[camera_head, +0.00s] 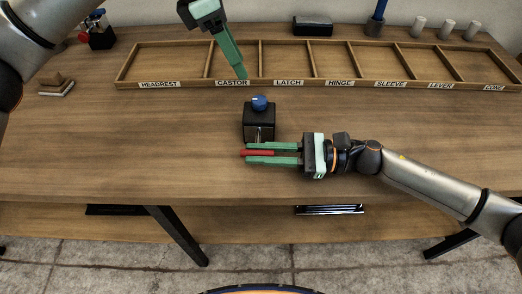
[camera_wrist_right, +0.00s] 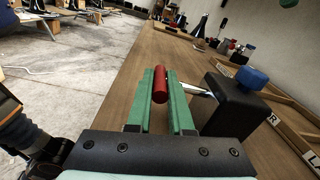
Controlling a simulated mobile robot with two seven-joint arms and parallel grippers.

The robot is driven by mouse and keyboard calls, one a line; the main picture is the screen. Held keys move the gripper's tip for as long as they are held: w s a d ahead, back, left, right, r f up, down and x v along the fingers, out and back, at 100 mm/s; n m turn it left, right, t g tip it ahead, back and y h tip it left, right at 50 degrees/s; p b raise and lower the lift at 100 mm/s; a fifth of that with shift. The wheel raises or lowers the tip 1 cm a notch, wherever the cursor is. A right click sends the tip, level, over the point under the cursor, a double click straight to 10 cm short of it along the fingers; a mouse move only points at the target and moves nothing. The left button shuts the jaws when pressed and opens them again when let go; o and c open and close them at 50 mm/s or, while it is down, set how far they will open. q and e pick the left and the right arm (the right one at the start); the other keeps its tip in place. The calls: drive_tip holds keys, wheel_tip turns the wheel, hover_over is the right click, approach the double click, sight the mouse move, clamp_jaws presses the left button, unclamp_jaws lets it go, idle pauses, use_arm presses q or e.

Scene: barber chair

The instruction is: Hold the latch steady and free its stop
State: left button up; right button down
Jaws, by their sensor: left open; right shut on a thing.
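The latch (camera_head: 259,122) is a black block standing upright on the table in front of the tray. A blue knob (camera_head: 260,103) sits on its top; it also shows in the right wrist view (camera_wrist_right: 252,78). A metal rod (camera_wrist_right: 199,91) leads from the block to a red handle (camera_wrist_right: 160,86). My right gripper (camera_head: 246,153) is shut on the red handle, with a green finger on each side. My left gripper (camera_head: 242,75) is open and empty, pointing down above the tray's front edge, behind the knob and apart from it.
A wooden tray (camera_head: 170,85) with labelled compartments spans the back of the table. A black box (camera_head: 312,26), a dark blue-topped holder (camera_head: 375,25) and grey cylinders (camera_head: 446,28) stand behind it. Small blocks (camera_head: 56,84) lie at the left. The tabletop around the latch is clear.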

idle(0.8)
drive_tip(key=c, duration=0.7)
unclamp_jaws()
drive_tip(key=shift+c, duration=0.2)
drive_tip(key=d, duration=1.2)
drive_tip(key=shift+s, duration=0.25)
drive_tip(key=shift+r, duration=0.1)
